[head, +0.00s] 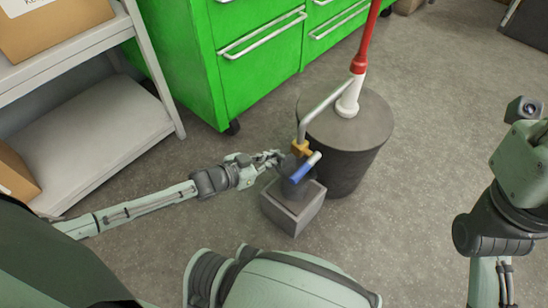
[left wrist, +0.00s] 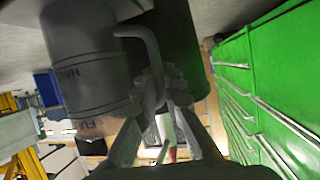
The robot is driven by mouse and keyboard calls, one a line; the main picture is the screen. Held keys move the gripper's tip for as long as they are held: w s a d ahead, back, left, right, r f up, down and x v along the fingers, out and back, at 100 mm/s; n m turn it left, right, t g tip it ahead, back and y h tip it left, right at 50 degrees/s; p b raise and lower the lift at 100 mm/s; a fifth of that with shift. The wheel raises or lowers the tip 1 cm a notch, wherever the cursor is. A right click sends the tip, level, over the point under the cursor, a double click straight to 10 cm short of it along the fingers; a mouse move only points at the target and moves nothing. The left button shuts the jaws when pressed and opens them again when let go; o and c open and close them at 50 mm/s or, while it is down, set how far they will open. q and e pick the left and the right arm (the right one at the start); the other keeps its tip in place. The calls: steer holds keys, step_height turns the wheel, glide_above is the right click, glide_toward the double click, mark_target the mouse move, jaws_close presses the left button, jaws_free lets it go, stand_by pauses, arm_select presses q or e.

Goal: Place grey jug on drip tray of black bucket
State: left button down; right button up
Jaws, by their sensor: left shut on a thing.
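The black bucket (head: 342,160), a dark drum, stands on the floor in the head view. Its tap has a blue lever (head: 304,168). The box-like grey drip tray (head: 291,213) stands in front of it, below the tap. My left gripper (head: 271,158) is shut on the handle of the grey jug (head: 288,187). The jug is at the tray's opening, partly hidden by the tap. The left wrist view, which is inverted, shows the jug's marked side (left wrist: 85,75) and the fingers (left wrist: 163,95) at its handle. Whether the jug's base touches the tray is unclear.
A pump with a red handle (head: 366,40) and white base rises from the bucket's lid. Green drawer cabinets (head: 195,55) stand behind, and a grey shelf (head: 95,135) stands at left. My right arm (head: 490,225) is at the right edge.

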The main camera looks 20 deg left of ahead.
arm_select(q)
steer(key=shift+f, duration=0.15)
steer(key=c, duration=1.6)
jaws_free()
